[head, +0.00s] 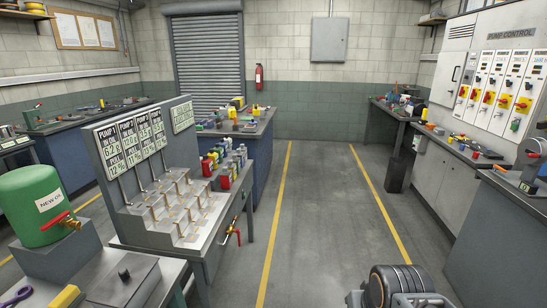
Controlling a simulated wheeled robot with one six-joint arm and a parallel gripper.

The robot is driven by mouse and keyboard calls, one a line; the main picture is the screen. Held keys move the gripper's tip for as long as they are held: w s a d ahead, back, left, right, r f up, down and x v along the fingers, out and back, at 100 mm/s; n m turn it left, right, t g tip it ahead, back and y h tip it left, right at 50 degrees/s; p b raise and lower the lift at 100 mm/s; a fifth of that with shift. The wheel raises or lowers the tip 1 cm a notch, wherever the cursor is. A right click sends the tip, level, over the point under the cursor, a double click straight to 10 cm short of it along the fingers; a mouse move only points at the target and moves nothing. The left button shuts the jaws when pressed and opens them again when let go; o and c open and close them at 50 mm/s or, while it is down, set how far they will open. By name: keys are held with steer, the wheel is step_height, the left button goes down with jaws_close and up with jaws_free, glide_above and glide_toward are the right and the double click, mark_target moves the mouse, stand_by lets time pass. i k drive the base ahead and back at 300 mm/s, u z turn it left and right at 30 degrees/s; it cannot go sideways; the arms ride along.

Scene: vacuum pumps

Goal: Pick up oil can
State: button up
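I cannot pick out the oil can for certain. Several small red, grey and white bottles (226,165) stand at the right end of the pump bench, too small to read. A green tank (38,205) marked "NEW OIL" stands at the left with a red tap low on its side. My gripper's fingers do not show. Only a dark, rounded part that seems to be my arm shows at the bottom right, well apart from the bottles.
The pump bench (205,245) with several gauge panels stands left of centre. Blue cabinets (262,165) stand behind it. A control cabinet (475,90) and grey bench (430,165) line the right. A black bin (396,174) stands there. The floor aisle (330,220) between yellow lines is clear.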

mark_target(232, 113)
steer(key=i, duration=12.1)
steer(key=u, duration=3.25)
steer(key=i, duration=0.65)
